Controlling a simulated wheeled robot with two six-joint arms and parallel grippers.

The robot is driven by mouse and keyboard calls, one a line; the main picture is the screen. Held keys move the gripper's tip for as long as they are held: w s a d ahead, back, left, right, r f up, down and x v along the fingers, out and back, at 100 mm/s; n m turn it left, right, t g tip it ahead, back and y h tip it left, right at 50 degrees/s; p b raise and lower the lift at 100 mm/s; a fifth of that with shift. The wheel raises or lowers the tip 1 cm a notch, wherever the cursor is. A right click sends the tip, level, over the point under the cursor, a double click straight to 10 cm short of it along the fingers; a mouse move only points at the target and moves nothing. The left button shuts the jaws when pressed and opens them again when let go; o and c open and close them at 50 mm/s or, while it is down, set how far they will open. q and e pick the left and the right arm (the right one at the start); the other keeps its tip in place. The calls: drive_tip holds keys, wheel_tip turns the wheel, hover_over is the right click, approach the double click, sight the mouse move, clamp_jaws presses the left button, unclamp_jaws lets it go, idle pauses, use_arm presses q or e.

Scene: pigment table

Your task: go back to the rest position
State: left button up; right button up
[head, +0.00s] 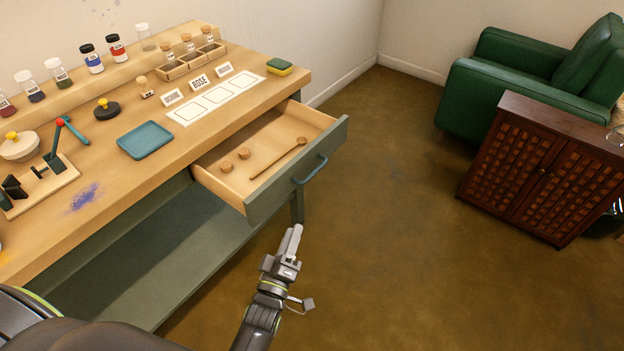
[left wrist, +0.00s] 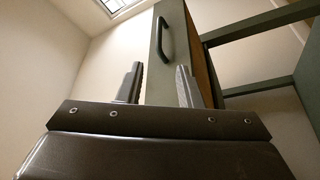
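My left gripper (head: 293,236) is held over the floor in front of the open drawer, with its fingers pointing up toward the drawer front. In the left wrist view its two fingers (left wrist: 158,82) stand apart with nothing between them. The drawer (head: 262,200) is pulled out and has a blue-green handle (head: 311,171). The handle also shows in the left wrist view (left wrist: 166,40), beyond the fingertips and apart from them. My right gripper is out of both views.
The wooden table (head: 105,205) holds a blue tray (head: 146,140), jars, cards and a purple powder smear (head: 84,197). The drawer holds two corks and a wooden spoon (head: 280,157). Floor is clear toward the dark cabinet (head: 535,170) and green armchair (head: 500,95).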

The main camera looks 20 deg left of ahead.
use_arm(q)
drive_tip(key=s+a+f+m+g+p, duration=0.1)
drive_tip(key=s+a+f+m+g, duration=0.35)
drive_tip(key=f, duration=0.85)
drive_tip(key=s+a+f+m+g+p, duration=0.1)
drive_tip(key=s+f+m+g+p, duration=0.1)
drive_tip(key=s+f+g, duration=0.65)
drive_tip(key=s+a+f+m+g, duration=0.1)
drive_tip(key=s+f, duration=0.3)
drive_tip(key=s, duration=0.4)
drive_tip(key=s+a+f+m+g+p, duration=0.1)
drive_tip(key=s+a+f+m+g, duration=0.1)
drive_tip(key=s+f, duration=0.3)
drive_tip(key=s+a+f+m+g+y, duration=0.1)
drive_tip(key=s+f, duration=0.4)
drive_tip(key=s, duration=0.8)
drive_tip(key=a+m+g, duration=0.1)
drive_tip(key=a+g, duration=0.1)
drive_tip(key=shift+a, duration=0.35)
